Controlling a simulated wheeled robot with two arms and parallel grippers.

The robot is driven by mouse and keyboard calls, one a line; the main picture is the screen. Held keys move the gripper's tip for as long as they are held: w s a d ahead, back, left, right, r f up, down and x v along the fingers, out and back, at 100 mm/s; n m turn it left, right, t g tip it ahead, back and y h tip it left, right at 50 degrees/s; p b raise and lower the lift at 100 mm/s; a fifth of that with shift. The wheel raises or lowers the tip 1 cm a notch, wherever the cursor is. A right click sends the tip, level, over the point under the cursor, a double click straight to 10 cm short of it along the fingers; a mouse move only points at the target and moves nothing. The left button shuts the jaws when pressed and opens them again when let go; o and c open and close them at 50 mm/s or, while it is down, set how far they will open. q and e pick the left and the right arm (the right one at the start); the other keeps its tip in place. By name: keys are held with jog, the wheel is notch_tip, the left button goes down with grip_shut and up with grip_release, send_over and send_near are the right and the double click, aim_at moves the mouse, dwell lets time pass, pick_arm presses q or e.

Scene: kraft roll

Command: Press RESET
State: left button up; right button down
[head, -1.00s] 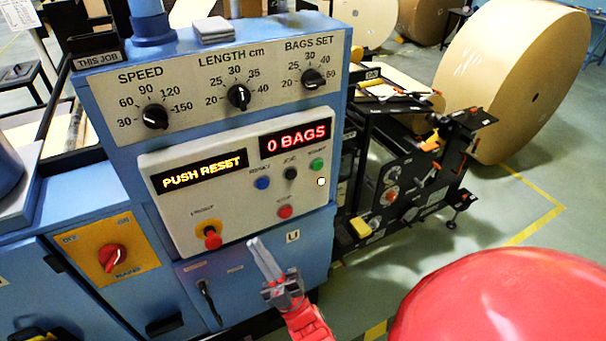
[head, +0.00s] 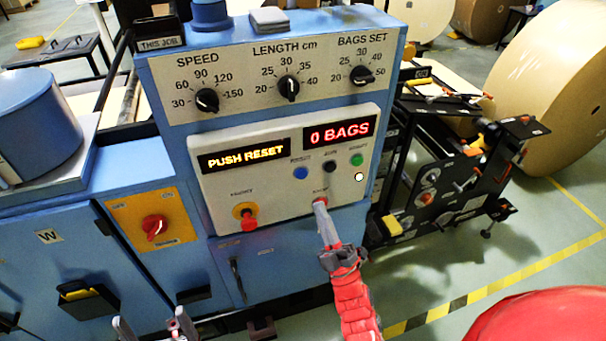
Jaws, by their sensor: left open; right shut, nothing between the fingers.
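The control panel (head: 275,190) is a pale box on the blue machine. Its display (head: 243,158) reads PUSH RESET. A blue button (head: 301,173), a black button (head: 329,166) and a green button (head: 357,160) sit in a row under the counter; their small labels are too blurred to read surely, so I cannot tell which is RESET. My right gripper (head: 320,205) is shut and empty, its tips at the red button below the row, mostly covering it; I cannot tell whether they touch. My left gripper (head: 155,325) is open at the bottom edge, below the panel.
A red mushroom knob (head: 248,220) on a yellow base is at the panel's lower left. The counter (head: 339,133) reads 0 BAGS. Three dials, one of them the speed dial (head: 207,100), are above. A red rotary switch (head: 154,228) is at left. Large paper rolls (head: 556,90) stand behind right.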

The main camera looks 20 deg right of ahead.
aim_at(302, 174)
jog(key=w+b, duration=0.1)
jog(key=w, duration=0.6)
jog(key=shift+w+a+b, duration=0.15)
jog(key=shift+w+b, duration=0.2)
jog(key=shift+w, duration=0.05)
dwell(1.6)
jog(key=shift+w+b, duration=0.45)
jog(key=shift+b, duration=0.15)
